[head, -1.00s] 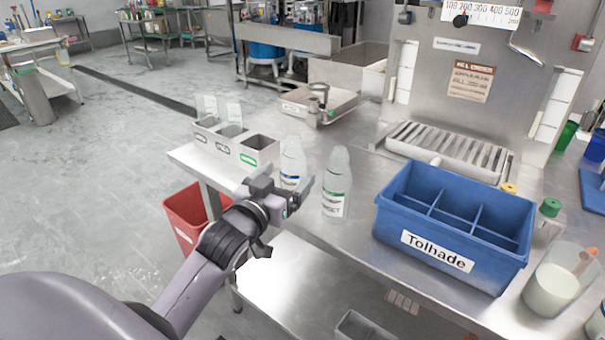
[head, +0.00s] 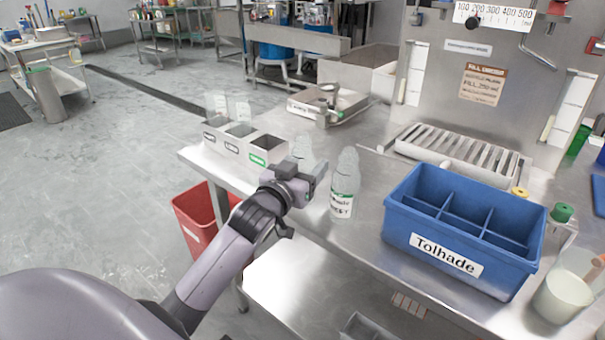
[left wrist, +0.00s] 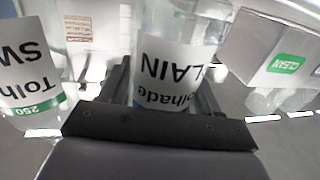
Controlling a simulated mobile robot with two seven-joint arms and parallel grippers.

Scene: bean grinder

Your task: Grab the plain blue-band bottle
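The plain blue-band bottle (head: 303,147) is clear, and my left gripper hides most of it in the head view. In the left wrist view its white "PLAIN" label (left wrist: 172,72) appears upside down, with a blue strip at the near end. My left gripper (head: 312,180) is around this bottle, with one finger on each side. The fingers look spread, and contact is hard to judge. A green-band bottle (head: 343,190) stands upright to the right; it also shows at the left of the left wrist view (left wrist: 25,80). My right gripper is not in view.
A grey bin with a green label (head: 262,150) stands just behind and left of the bottle. A blue divided crate (head: 400,217) stands to the right on the steel table. A red bin (head: 196,222) is on the floor. Bare table lies between green-band bottle and crate.

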